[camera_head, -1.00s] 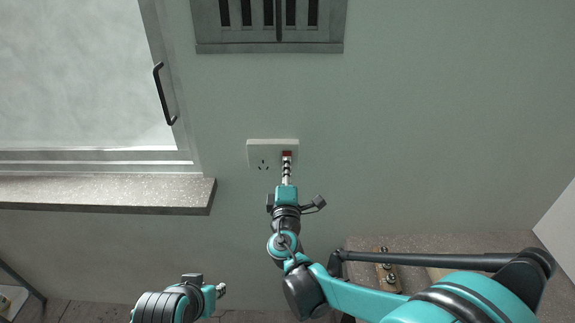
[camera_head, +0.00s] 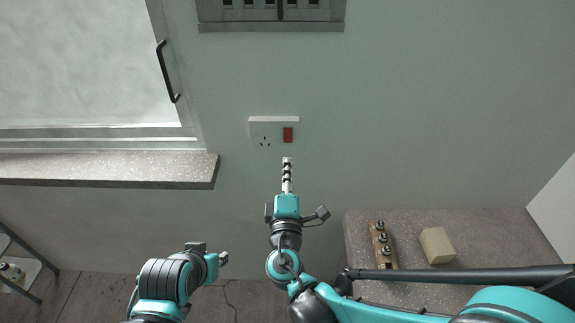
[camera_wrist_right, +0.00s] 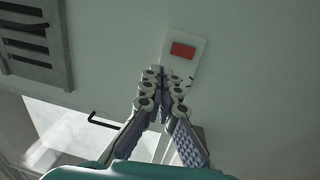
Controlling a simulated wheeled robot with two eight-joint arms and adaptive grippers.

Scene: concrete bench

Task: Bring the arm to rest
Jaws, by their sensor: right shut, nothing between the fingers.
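My right gripper (camera_head: 287,163) is shut and empty, pointing at the wall just below a white socket plate. In the right wrist view its fingers (camera_wrist_right: 163,72) are together in front of that plate. My left gripper (camera_head: 223,258) shows at the bottom left, small and turned sideways, and its jaw state is unclear. The white socket plate (camera_head: 268,121) has socket holes on its left and a red switch (camera_head: 288,135) on its right. The red switch also shows in the right wrist view (camera_wrist_right: 183,51), clear of the fingertips.
A window with a black handle (camera_head: 167,70) and a stone sill (camera_head: 110,168) is at the left. A vent (camera_head: 270,14) is above. A bench (camera_head: 480,240) at the right carries a wooden block with metal knobs (camera_head: 382,246) and a beige block (camera_head: 437,245).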

